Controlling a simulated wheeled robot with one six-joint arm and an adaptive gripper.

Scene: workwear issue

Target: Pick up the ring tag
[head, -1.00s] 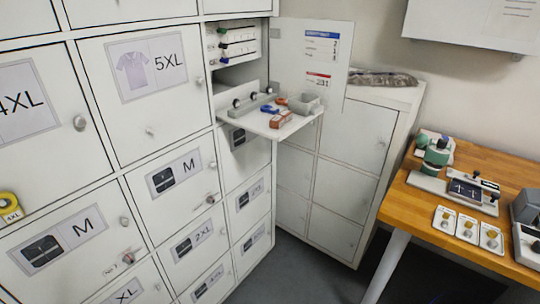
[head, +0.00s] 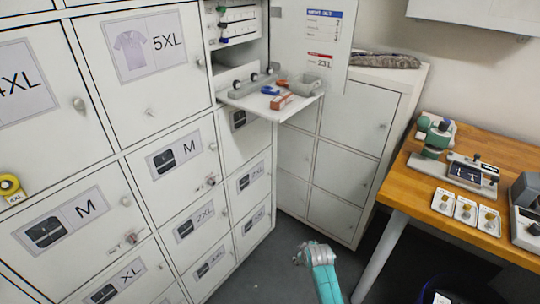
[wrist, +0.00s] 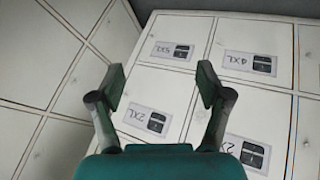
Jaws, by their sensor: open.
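I cannot pick out the ring tag for certain. The fold-down shelf (head: 262,109) of the open locker holds small items: a blue one (head: 270,90), an orange-red one (head: 282,83), a reddish-brown block (head: 282,101) and a grey tray (head: 304,88). They are too small to tell more. My gripper (wrist: 160,85) is open in the wrist view, with nothing between its fingers. It faces locker doors with 2XL, 4XL and 5XL labels, and no ring tag shows there. Part of my teal arm shows low in the head view, below and right of the shelf.
The open locker door (head: 312,45) stands upright behind the shelf. A low cabinet (head: 345,120) is behind. A wooden table (head: 410,190) on the right carries devices and several small cards. Grey floor lies between lockers and table.

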